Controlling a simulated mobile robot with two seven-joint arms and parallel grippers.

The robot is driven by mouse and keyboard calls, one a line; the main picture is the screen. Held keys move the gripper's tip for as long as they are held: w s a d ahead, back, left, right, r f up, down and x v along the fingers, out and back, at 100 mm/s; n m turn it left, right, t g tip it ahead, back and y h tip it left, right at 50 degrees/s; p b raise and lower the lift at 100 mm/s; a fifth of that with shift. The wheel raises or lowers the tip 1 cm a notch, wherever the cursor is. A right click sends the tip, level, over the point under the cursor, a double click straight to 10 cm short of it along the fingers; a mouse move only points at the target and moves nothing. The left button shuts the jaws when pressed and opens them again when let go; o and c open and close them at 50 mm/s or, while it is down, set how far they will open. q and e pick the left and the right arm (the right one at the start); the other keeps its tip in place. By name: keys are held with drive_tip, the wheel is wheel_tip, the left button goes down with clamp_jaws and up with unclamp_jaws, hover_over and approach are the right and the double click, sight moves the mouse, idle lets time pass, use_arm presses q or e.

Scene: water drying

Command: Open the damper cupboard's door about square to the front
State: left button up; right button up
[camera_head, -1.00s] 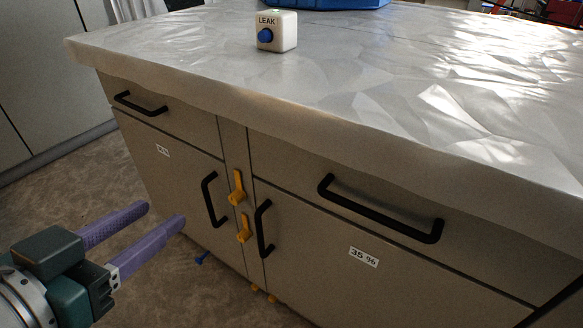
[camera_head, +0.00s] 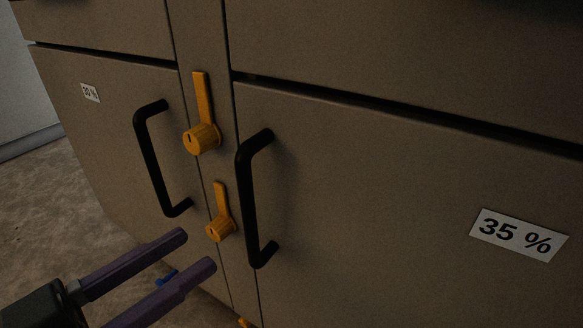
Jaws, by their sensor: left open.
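Two cupboard doors sit side by side, both shut. The left door (camera_head: 90,150) has a black upright handle (camera_head: 152,165) and a small label (camera_head: 90,93) that seems to read 30 %, though it is hard to be sure. The right door (camera_head: 370,220) has a black upright handle (camera_head: 245,200) and a 35 % label (camera_head: 519,235). On the strip between them are an upper orange latch (camera_head: 202,137) and a lower orange latch (camera_head: 219,227), levers pointing up. My left gripper (camera_head: 198,250) is open and empty, its purple fingers in front of the left door's lower part. My right gripper is out of view.
Drawer fronts (camera_head: 400,50) lie above the doors. A small blue thing (camera_head: 167,277) shows low behind the fingers, and another orange piece (camera_head: 243,322) is at the bottom edge. Bare floor (camera_head: 50,205) lies to the left.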

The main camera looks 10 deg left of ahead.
sight(243, 219)
use_arm(q)
drive_tip(key=b+x, duration=0.2)
drive_tip(key=x, duration=0.7)
drive_tip(key=shift+d+b, duration=0.25)
drive_tip(key=shift+b, duration=0.1)
drive_tip(key=shift+c, duration=0.3)
clamp_jaws()
idle(0.5)
